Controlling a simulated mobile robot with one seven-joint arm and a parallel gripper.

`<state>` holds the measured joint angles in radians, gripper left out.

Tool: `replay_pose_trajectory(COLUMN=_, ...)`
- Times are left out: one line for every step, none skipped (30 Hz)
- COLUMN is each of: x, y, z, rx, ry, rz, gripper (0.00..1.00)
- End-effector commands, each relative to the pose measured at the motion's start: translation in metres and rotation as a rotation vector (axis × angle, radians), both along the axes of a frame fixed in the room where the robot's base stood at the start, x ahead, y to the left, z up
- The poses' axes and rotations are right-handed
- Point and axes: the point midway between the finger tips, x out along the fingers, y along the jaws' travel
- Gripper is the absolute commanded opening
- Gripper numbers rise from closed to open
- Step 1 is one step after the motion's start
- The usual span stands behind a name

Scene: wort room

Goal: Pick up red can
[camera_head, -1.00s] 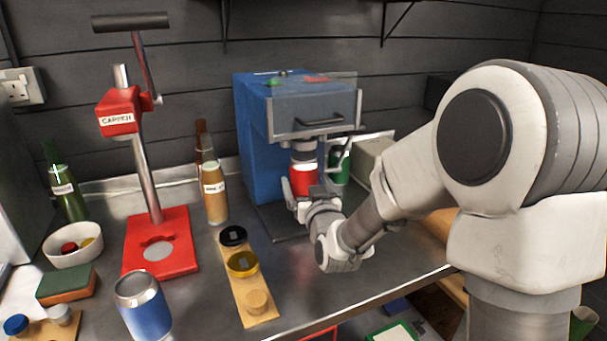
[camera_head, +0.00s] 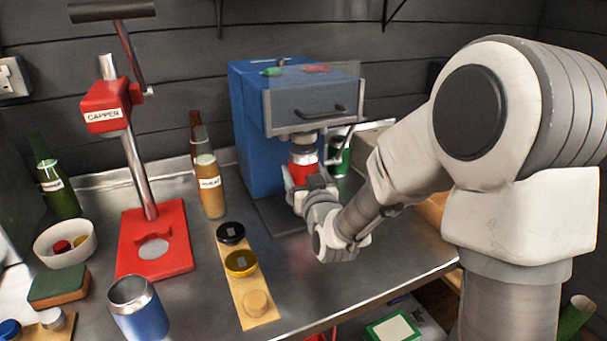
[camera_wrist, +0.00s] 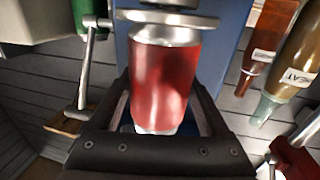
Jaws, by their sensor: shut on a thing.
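The red can (camera_head: 303,158) stands upright in the blue machine (camera_head: 262,130), under its round metal head. In the wrist view the red can (camera_wrist: 163,80) fills the middle, its silver end close against the metal disc. My gripper (camera_head: 303,182) is at the can's front and is shut on it. In the wrist view my gripper (camera_wrist: 163,118) has one dark finger on each side of the can. The can's lower part is mostly hidden by my gripper in the head view.
A green can (camera_head: 338,158) stands just behind to the right. Brown bottles (camera_head: 210,188) stand left of the machine. A red capper (camera_head: 150,245), a jar-lid board (camera_head: 250,300) and a blue can (camera_head: 143,308) are further left.

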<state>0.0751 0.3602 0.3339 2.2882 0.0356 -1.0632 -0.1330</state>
Motion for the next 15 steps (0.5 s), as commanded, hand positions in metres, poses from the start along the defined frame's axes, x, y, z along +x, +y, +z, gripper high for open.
replay_pose_trajectory(x=0.0000, y=0.0000, z=0.0000, rx=0.000, ry=0.000, rz=0.000, gripper=0.55)
replay_pose_trajectory(x=0.0000, y=0.0000, z=0.0000, rx=0.000, ry=0.000, rz=0.000, gripper=0.50)
replay_pose_trajectory(x=0.0000, y=0.0001, z=0.0000, rx=0.000, ry=0.000, rz=0.000, gripper=0.42)
replay_pose_trajectory(x=0.0000, y=0.0001, z=0.0000, rx=0.000, ry=0.000, rz=0.000, gripper=0.37)
replay_pose_trajectory(x=0.0000, y=0.0001, z=0.0000, rx=0.000, ry=0.000, rz=0.000, gripper=0.32)
replay_pose_trajectory(x=0.0000, y=0.0001, z=0.0000, rx=0.000, ry=0.000, rz=0.000, gripper=0.24)
replay_pose_trajectory(x=0.0001, y=0.0000, z=0.0001, rx=0.000, ry=0.000, rz=0.000, gripper=0.19)
replay_pose_trajectory(x=0.0001, y=0.0000, z=0.0001, rx=0.000, ry=0.000, rz=0.000, gripper=0.14)
replay_pose_trajectory(x=0.0001, y=0.0000, z=0.0001, rx=0.000, ry=0.000, rz=0.000, gripper=0.06)
replay_pose_trajectory(x=0.0001, y=0.0000, z=0.0001, rx=0.000, ry=0.000, rz=0.000, gripper=0.01)
replay_pose_trajectory(x=0.0001, y=0.0000, z=0.0001, rx=0.000, ry=0.000, rz=0.000, gripper=0.00)
replay_pose_trajectory(x=0.0003, y=0.0002, z=0.0014, rx=0.001, ry=-0.003, rz=0.000, gripper=0.00)
replay_pose_trajectory(x=0.0003, y=0.0002, z=0.0014, rx=0.001, ry=-0.003, rz=0.000, gripper=0.00)
replay_pose_trajectory(x=0.0003, y=0.0002, z=0.0014, rx=0.001, ry=-0.003, rz=0.000, gripper=0.00)
replay_pose_trajectory(x=0.0003, y=0.0002, z=0.0014, rx=0.001, ry=-0.003, rz=0.000, gripper=0.00)
